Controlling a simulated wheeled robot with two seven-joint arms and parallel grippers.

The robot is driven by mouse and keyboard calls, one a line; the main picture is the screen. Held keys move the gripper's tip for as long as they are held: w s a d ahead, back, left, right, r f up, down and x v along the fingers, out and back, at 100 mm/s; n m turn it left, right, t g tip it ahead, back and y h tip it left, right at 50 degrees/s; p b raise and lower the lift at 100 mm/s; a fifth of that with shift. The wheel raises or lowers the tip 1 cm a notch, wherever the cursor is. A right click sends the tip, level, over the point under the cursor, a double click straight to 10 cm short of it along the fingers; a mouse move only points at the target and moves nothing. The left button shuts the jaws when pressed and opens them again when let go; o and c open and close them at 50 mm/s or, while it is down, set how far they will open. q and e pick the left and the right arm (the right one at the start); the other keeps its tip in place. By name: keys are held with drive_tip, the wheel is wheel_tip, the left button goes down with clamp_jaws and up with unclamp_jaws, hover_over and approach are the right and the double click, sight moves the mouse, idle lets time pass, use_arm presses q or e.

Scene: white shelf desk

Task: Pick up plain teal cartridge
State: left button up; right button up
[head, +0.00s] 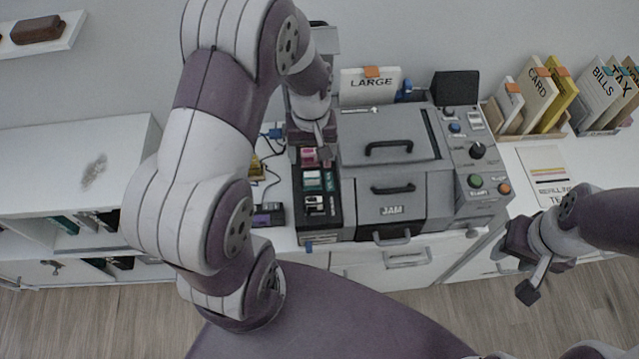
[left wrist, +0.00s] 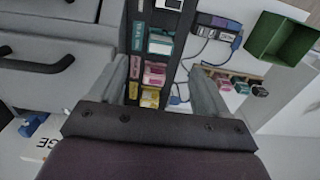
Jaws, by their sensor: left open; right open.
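A teal cartridge (head: 313,181) sits in the black slotted holder (head: 299,206) on the left side of the grey machine. It also shows in the left wrist view (left wrist: 159,44), between a pink cartridge (left wrist: 154,74) and a black-and-white one (left wrist: 168,5). My left gripper (head: 314,147) is open above the far end of the holder; in the left wrist view its fingers (left wrist: 165,72) stand on either side of the row, around the pink cartridge's level. It appears empty. My right gripper (head: 522,272) is open and empty in front of the desk, at right.
The grey machine (head: 385,160) stands right of the holder. A yellow cartridge (left wrist: 150,97) is also in the row. A purple-labelled block (head: 267,216) and blue cables lie left of the holder. A green open box (left wrist: 280,38) and a rack of cartridges (left wrist: 233,78) are farther off.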

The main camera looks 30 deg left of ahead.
sight(312, 176)
use_arm(q)
drive_tip(key=f, duration=0.3)
drive_tip(key=f+p, duration=0.1)
drive_tip(key=f, duration=0.6)
drive_tip(key=shift+w+a+f, duration=0.15)
drive_tip(key=shift+w+a, duration=0.05)
drive_tip(key=shift+a, duration=0.05)
drive_tip(key=shift+s, duration=0.1)
drive_tip(key=c, duration=1.1)
drive_tip(key=shift+c, duration=0.2)
